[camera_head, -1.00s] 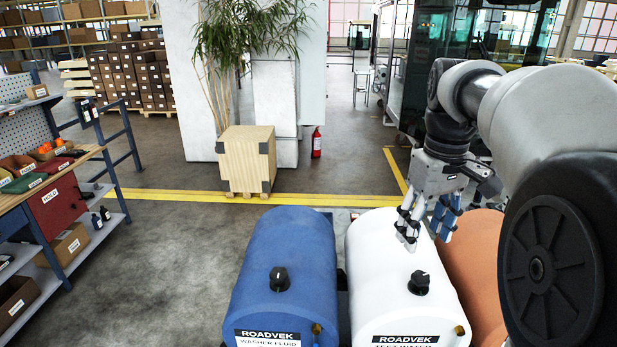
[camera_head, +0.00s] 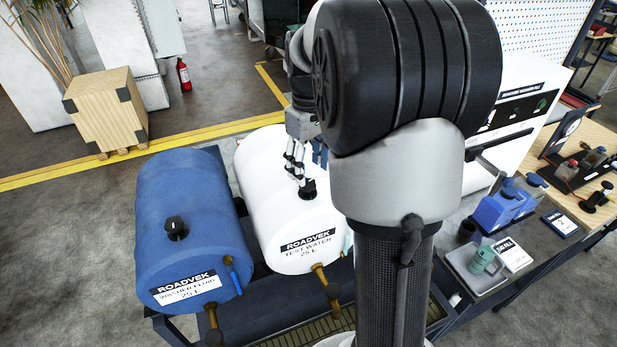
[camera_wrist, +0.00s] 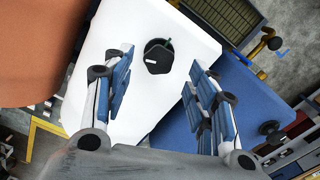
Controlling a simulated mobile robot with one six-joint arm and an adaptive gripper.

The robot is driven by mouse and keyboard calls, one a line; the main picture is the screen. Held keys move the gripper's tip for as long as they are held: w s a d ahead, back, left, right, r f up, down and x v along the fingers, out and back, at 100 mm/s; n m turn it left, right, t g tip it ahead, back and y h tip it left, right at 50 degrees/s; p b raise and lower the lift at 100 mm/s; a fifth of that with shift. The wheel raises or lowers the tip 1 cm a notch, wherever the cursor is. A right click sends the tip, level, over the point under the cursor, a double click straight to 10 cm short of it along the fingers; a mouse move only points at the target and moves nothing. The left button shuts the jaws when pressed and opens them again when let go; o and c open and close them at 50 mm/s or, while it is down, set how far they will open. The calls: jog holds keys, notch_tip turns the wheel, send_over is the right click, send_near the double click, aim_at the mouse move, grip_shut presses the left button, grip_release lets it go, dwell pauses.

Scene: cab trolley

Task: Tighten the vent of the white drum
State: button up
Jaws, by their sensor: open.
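The white drum (camera_head: 283,212), labelled TEST WATER 25 L, lies on its side on the trolley. Its vent is a black knob (camera_head: 308,190) on top, with a white pointer line. My gripper (camera_head: 306,165) is just behind and above the knob in the head view. In the wrist view my gripper (camera_wrist: 160,85) holds nothing, and its blue-padded fingers are apart from the knob. My arm hides the drum's right side.
A blue WASHER FLUID drum (camera_head: 185,250) with its own black knob (camera_head: 176,228) lies to the left. An orange drum (camera_wrist: 40,50) is on the other side. Brass taps (camera_head: 325,278) stick out at the front. A bench (camera_head: 590,190) with bottles stands at right.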

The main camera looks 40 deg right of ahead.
aim_at(309, 183)
jog(key=shift+f, duration=2.15)
jog(key=shift+c, duration=0.3)
jog(key=c, duration=1)
